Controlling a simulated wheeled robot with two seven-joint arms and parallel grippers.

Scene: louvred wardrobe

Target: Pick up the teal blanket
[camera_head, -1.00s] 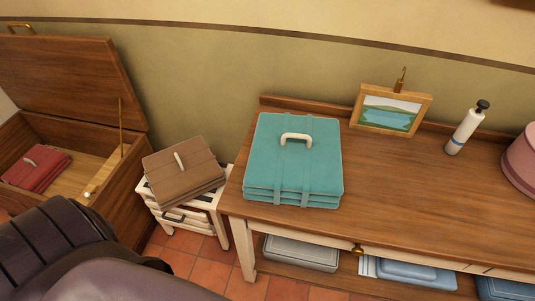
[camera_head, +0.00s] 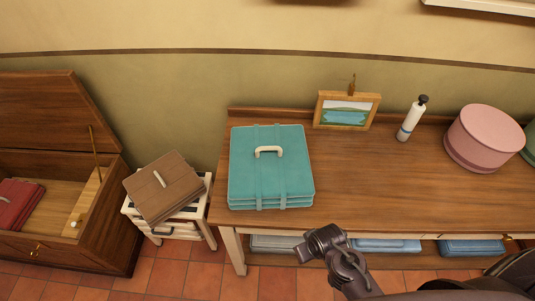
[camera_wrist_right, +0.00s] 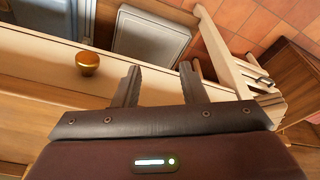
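The teal blanket (camera_head: 271,181) is a folded, strapped stack with a cream handle (camera_head: 268,151) on top. It lies flat at the left end of the wooden console table (camera_head: 390,185) in the head view. My right gripper (camera_head: 318,243) is in front of the table's front edge, below and right of the blanket, not touching it. In the right wrist view my right gripper (camera_wrist_right: 160,72) has its two fingers spread apart with nothing between them. The blanket is out of the right wrist view. My left gripper is not in view.
A picture frame (camera_head: 346,111), a white bottle (camera_head: 411,120) and a pink round box (camera_head: 484,138) stand right of the blanket. A brown folded bundle (camera_head: 163,188) rests on a white stool (camera_head: 208,208) to the left. An open chest (camera_head: 100,215) is further left.

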